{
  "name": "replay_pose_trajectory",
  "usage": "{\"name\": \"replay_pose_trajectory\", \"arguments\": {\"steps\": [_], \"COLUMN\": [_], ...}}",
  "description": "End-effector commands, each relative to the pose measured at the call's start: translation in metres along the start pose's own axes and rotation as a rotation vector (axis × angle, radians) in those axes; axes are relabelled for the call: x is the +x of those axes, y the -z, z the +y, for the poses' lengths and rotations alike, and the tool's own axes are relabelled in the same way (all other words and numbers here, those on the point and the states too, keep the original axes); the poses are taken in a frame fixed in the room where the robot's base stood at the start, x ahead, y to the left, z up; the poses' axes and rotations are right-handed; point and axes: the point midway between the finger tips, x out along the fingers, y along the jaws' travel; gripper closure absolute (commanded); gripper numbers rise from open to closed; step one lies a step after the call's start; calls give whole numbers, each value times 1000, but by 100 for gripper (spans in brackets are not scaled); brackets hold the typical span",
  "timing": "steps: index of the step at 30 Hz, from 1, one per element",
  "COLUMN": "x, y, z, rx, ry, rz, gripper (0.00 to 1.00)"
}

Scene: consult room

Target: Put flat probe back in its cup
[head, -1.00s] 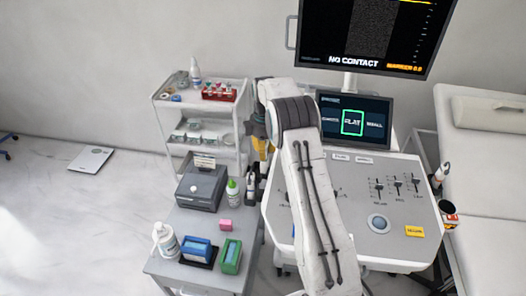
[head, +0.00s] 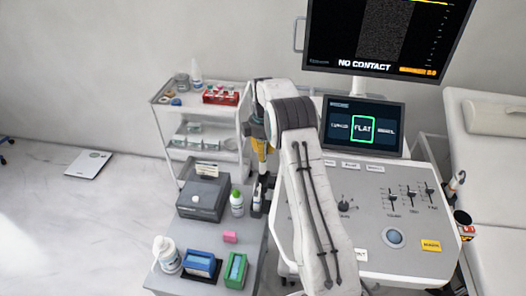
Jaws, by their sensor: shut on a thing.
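My gripper (head: 259,198) hangs low at the left edge of the ultrasound cart, just right of the green-capped bottle. It is small and dark in the head view and partly hidden by my arm. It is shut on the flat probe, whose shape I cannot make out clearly. The small cart screen (head: 361,126) has FLAT framed in green. The monitor above (head: 378,38) reads NO CONTACT. The flat probe's cup cannot be made out; my arm covers the cart's left part. At the cart's right side are a white-tipped probe (head: 455,184) and a dark cup-like holder with red (head: 464,224).
A grey side table (head: 211,240) carries a grey box (head: 203,199), the green-capped bottle (head: 237,204), a pink block (head: 230,237), blue and green boxes and a white bottle (head: 166,254). A white shelf trolley (head: 205,126) stands behind.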

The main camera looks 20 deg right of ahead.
Motion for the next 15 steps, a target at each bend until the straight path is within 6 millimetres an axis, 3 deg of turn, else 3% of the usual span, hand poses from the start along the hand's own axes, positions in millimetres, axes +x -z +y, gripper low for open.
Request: {"name": "replay_pose_trajectory", "arguments": {"steps": [15], "x": [37], "y": [0], "z": [0], "rx": [0], "ry": [-1], "rz": [0], "gripper": [100]}}
